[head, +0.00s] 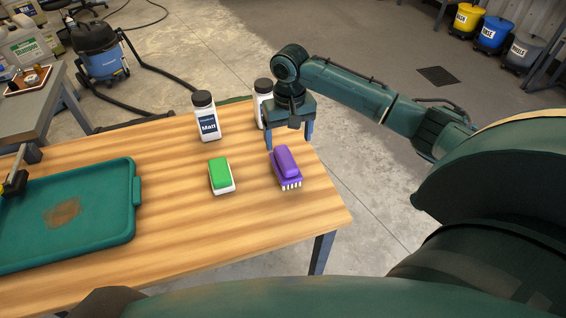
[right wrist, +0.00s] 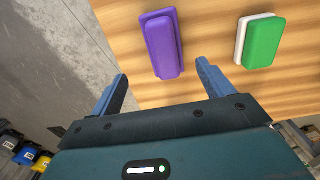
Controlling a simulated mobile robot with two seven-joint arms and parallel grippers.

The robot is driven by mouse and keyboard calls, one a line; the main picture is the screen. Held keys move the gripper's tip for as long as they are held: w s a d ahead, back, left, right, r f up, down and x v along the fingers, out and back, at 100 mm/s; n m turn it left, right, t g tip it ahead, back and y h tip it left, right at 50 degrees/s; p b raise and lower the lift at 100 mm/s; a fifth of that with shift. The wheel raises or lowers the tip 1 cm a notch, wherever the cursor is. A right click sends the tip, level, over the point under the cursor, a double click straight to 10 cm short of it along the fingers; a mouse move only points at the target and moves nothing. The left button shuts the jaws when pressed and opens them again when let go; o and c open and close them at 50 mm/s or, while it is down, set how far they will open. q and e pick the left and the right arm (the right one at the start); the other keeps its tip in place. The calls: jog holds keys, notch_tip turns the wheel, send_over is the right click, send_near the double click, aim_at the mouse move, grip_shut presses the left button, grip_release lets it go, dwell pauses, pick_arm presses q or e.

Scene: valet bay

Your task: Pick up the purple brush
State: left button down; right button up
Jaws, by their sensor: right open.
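The purple brush (head: 286,166) lies on the wooden table near its right edge, bristles down, with white bristles showing at its near end. It also shows in the right wrist view (right wrist: 162,45), ahead of the fingers and roughly between their lines. My right gripper (head: 289,138) is open and empty, with blue fingers pointing down just behind the brush. In the right wrist view the right gripper (right wrist: 160,88) has its two fingers wide apart, and they do not touch the brush.
A green and white brush or sponge (head: 221,176) lies left of the purple brush. A labelled bottle (head: 207,118) stands behind it, and a second bottle (head: 262,103) stands close to my right gripper. A green tray (head: 122,205) takes up the table's left. Bare wood lies in front.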

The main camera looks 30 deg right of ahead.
aim_at(286, 157)
notch_tip(286, 157, down, 4)
jog(key=shift+r, duration=0.1)
jog(key=shift+a+f, duration=0.2)
jog(key=shift+f, duration=1.2)
jog(key=shift+a+f, duration=0.2)
jog(key=shift+f, duration=1.15)
jog(key=c, duration=1.1)
jog(key=shift+r, duration=0.1)
notch_tip(286, 157, up, 10)
